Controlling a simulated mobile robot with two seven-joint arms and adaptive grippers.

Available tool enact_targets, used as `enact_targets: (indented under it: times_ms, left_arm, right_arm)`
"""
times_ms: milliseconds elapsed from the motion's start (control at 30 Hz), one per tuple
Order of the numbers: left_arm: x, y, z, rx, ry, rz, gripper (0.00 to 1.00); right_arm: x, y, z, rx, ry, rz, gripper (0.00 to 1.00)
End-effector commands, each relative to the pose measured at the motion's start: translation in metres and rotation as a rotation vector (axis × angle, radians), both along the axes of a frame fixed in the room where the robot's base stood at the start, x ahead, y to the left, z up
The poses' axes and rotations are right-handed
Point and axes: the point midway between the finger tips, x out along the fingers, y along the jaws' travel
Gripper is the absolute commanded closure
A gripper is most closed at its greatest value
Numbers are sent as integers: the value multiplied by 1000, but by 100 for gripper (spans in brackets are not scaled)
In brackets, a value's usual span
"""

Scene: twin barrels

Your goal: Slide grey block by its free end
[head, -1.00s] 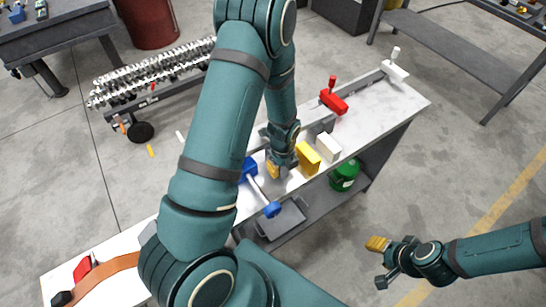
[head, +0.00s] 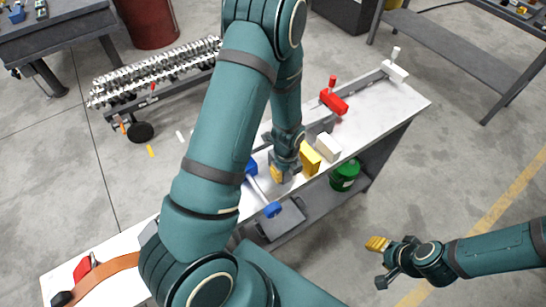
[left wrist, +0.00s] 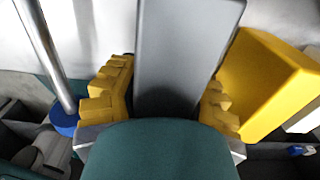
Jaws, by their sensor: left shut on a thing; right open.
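The grey block (left wrist: 185,50) lies between the yellow fingers of my left gripper (left wrist: 160,98) in the left wrist view. The gripper is shut on it, at the end nearest the wrist, and the block runs away from me. In the head view my left gripper (head: 279,174) is down at the white bench top (head: 372,108), and the arm and gripper hide the grey block there. My right gripper (head: 379,263) is open and empty, out over the floor to the right of the bench.
A yellow block (head: 310,158) stands close to the right of my left gripper, with a white block (head: 328,147) beyond it. A rod with a blue end (head: 273,210) lies to the left. A red clamp (head: 335,103) is farther back. A green can (head: 345,175) stands on the lower shelf.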

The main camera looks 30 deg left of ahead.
Motion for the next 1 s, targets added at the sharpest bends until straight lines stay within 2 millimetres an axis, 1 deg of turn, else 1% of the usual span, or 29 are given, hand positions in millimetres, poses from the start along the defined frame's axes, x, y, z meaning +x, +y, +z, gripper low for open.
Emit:
enact_targets:
  times_ms: [100,1000]
  left_arm:
    - [-3,-5,-1,-2,5,-4,97]
    - [-9,-20,-1,-2,4,-3,97]
  right_arm:
    - [0,0,0,0,0,0,53]
    - [0,0,-1,0,0,0,53]
